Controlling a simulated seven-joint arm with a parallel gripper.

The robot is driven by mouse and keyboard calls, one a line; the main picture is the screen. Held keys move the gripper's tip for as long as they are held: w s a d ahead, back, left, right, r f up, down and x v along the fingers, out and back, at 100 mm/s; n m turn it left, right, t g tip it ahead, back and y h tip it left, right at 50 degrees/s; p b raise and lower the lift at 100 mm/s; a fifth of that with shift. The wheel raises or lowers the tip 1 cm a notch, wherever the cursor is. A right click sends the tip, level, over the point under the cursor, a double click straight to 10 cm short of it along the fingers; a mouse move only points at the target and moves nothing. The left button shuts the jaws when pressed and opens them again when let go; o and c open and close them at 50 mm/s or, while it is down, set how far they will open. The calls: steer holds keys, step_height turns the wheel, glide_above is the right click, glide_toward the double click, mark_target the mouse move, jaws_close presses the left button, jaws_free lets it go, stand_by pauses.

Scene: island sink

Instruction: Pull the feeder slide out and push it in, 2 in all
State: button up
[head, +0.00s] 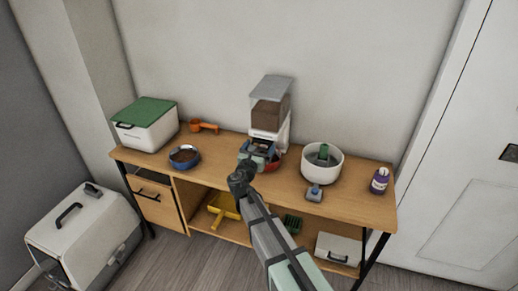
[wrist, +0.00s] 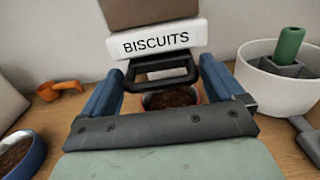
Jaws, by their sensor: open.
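The feeder (head: 270,105) stands at the back of the desk, with a grey lid, brown contents and a white lower part. In the wrist view its white front (wrist: 165,40) reads "BISCUITS". The feeder slide's black looped handle (wrist: 163,72) sticks out below this label. My gripper (head: 258,153) is in front of the feeder. In the wrist view my gripper (wrist: 160,80) is open, its blue fingers on either side of the handle, with gaps visible. A reddish bowl (wrist: 170,98) of brown biscuits sits below the handle, partly hidden by my gripper. How far the slide is out is unclear.
A blue bowl (head: 184,157), an orange scoop (head: 204,126) and a green-lidded box (head: 146,124) are on the left. A white pot (head: 322,161), a small blue-grey tool (head: 314,193) and a purple bottle (head: 379,181) are on the right. The desk (head: 350,202) has bare patches.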

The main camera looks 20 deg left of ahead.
steer(key=shift+c, duration=0.3)
steer(key=c, duration=1.3)
steer(key=s, duration=0.3)
steer(key=shift+s, duration=0.2)
steer(key=o, duration=1.4)
steer(key=shift+c, duration=0.2)
steer(key=shift+s, duration=0.1)
steer(key=s, duration=1.3)
steer(key=shift+s, duration=0.3)
